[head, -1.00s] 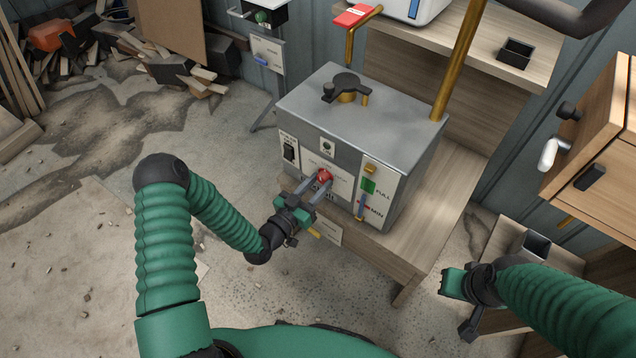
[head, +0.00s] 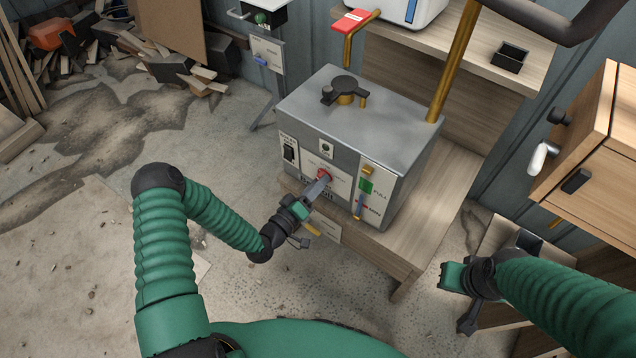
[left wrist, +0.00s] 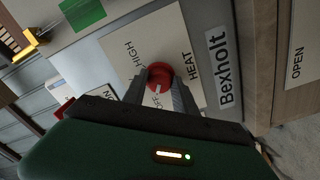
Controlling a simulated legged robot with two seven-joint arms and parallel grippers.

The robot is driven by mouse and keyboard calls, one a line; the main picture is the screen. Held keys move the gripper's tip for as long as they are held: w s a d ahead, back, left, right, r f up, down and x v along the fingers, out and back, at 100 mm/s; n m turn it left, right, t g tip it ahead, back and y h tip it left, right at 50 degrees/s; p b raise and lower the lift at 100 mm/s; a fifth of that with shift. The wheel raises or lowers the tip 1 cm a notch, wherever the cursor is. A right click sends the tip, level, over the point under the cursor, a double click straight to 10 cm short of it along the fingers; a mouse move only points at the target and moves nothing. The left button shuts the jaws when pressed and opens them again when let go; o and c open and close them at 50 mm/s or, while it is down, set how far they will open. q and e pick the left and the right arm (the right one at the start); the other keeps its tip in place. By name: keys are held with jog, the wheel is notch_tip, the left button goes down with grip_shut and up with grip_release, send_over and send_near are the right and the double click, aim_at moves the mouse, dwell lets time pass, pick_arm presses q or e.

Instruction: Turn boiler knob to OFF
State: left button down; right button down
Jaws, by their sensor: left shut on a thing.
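The boiler (head: 360,125) is a grey metal box on a wooden stand. Its red knob (head: 323,174) sits on the front panel and also shows in the left wrist view (left wrist: 160,72). A white pointer mark on the knob is directed toward the partly hidden OFF lettering; HIGH and HEAT are printed around it. My left gripper (head: 318,183) is shut on the knob, with one finger on each side in the left wrist view (left wrist: 160,88). My right gripper (head: 458,297) is at the lower right, away from the boiler; its fingers are unclear.
A brass pipe (head: 455,60) rises from the boiler top. A wooden cabinet (head: 585,170) stands at right.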

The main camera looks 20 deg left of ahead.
pick_arm(q)
jog(key=shift+a+n, duration=0.2)
jog(key=shift+n, duration=0.4)
jog(key=shift+f, duration=0.1)
jog(key=c, duration=1.3)
grip_release()
jog(key=o, duration=0.3)
jog(key=p+v, duration=0.3)
jog(key=v, duration=1.3)
jog(key=shift+s+a, duration=0.15)
jog(key=shift+s, duration=0.25)
